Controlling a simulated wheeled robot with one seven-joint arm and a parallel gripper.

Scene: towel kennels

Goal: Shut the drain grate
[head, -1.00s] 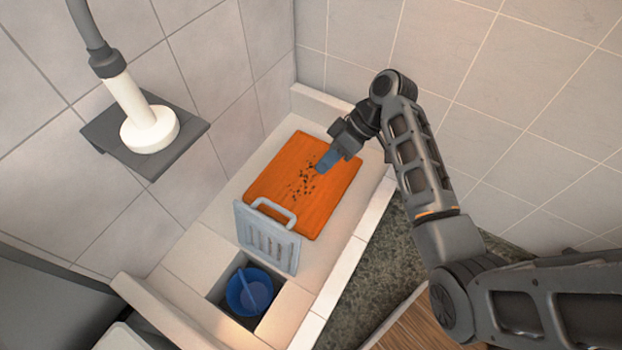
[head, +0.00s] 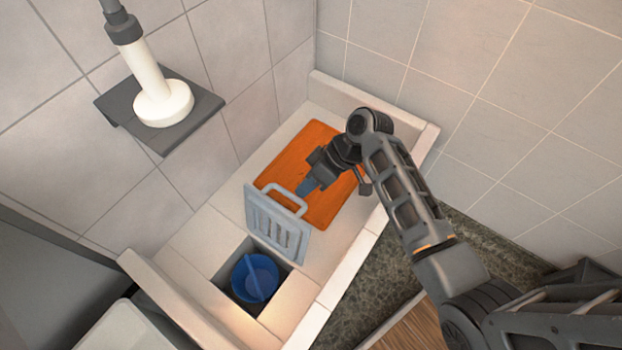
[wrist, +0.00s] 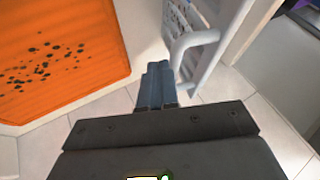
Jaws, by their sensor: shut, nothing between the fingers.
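The grey slatted drain grate (head: 277,229) stands raised at the far edge of the square drain opening (head: 232,285), with its loop handle (head: 284,196) at the top. A blue bowl or bucket (head: 254,278) with a stick-like piece in it sits down inside the opening. My gripper (head: 307,187) is shut and empty, just behind the grate on the side away from the opening. In the wrist view my closed fingertips (wrist: 157,85) are close beside the grate's handle (wrist: 190,45); I cannot tell whether they touch.
An orange mat (head: 318,140) with dark specks lies behind the grate, partly hidden by my arm. A low pale curb (head: 345,270) edges the basin. A white cylindrical fixture (head: 163,100) stands on a dark wall shelf (head: 205,105).

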